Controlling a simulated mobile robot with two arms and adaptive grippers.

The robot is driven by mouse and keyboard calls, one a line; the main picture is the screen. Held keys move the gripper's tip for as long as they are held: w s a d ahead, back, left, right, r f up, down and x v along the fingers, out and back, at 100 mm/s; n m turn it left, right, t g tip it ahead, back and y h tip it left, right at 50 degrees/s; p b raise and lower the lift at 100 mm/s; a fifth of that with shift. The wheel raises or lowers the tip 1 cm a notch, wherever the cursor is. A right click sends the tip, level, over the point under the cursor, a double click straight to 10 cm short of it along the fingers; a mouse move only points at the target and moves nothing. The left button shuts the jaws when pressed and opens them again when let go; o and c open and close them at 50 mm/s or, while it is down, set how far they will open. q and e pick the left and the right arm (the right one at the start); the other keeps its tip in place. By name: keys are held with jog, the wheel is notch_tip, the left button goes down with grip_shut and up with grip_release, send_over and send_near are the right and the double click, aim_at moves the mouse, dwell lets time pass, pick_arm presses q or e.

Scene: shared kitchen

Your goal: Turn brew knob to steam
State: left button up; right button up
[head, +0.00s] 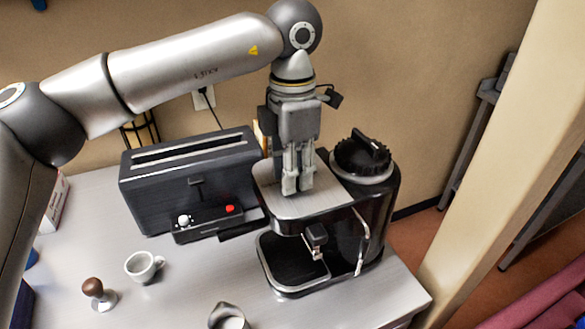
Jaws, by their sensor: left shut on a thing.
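The coffee machine (345,212) stands at the right of the counter, black with a brushed metal top. My left gripper (299,188) reaches down from above over the machine's metal top. Its two grey fingers are close together, shut on what I take to be the brew knob. The fingers hide the knob, so its setting cannot be told. A ridged black dial-like cap (362,153) tops the round section at the machine's right, apart from the gripper. My right gripper is not in view.
A dark toaster (185,178) stands close left of the machine. A white cup (144,267), a tamper with a brown handle (93,288) and a metal jug (226,316) stand in front. A beige post (505,150) rises at the right, beyond the counter's edge.

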pick_arm(q)
jog(key=shift+f+n+b, duration=0.1)
jog(key=shift+n+b, duration=0.95)
jog(key=shift+n, duration=0.15)
jog(key=n+b, duration=0.1)
jog(key=n, duration=0.1)
jog(key=shift+s+n+b, duration=0.1)
jog(key=shift+n+b, duration=0.2)
jog(key=shift+b, duration=0.05)
jog(key=n+b, duration=0.1)
jog(key=n, duration=0.2)
jog(key=shift+d+b, duration=0.1)
jog(key=shift+b, duration=0.2)
jog(key=shift+n+b, duration=0.5)
jog(key=shift+n, duration=1)
jog(key=shift+r, duration=0.2)
jog(key=o, duration=1)
jog(key=shift+o, duration=0.2)
